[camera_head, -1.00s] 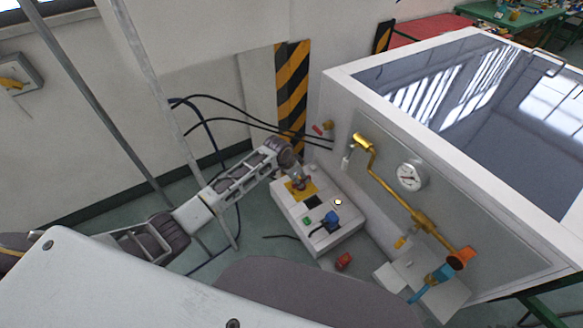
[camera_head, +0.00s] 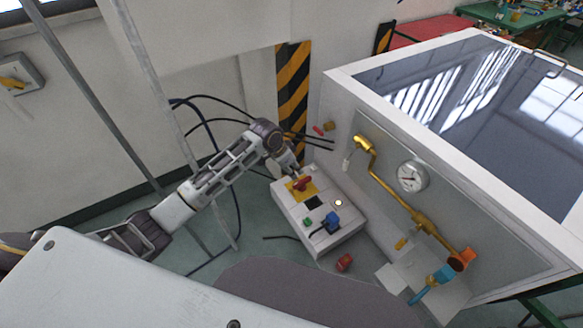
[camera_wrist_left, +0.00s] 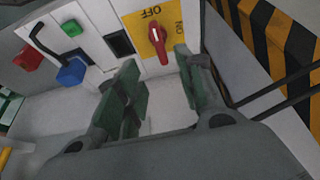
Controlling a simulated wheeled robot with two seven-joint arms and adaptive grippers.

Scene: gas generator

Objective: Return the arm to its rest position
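My left gripper (camera_head: 294,172) hangs just behind and above the red rotary switch (camera_head: 302,184) on the white control box. In the left wrist view its two green-padded fingers (camera_wrist_left: 157,78) are apart with nothing between them. The red switch handle (camera_wrist_left: 157,38) shows just beyond the fingertips, on a yellow plate (camera_wrist_left: 145,48) marked OFF and ON, and looks clear of the fingers. My left arm reaches in from the left with its elbow low. My right gripper is not in view.
The control box (camera_head: 325,235) also carries a green button (camera_head: 307,219), a blue plug (camera_head: 332,222) and a lit lamp (camera_head: 338,203). The generator cabinet (camera_head: 340,100) with a gauge (camera_head: 411,176) and yellow pipe stands right. Black cables and metal poles (camera_head: 85,95) are near my arm.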

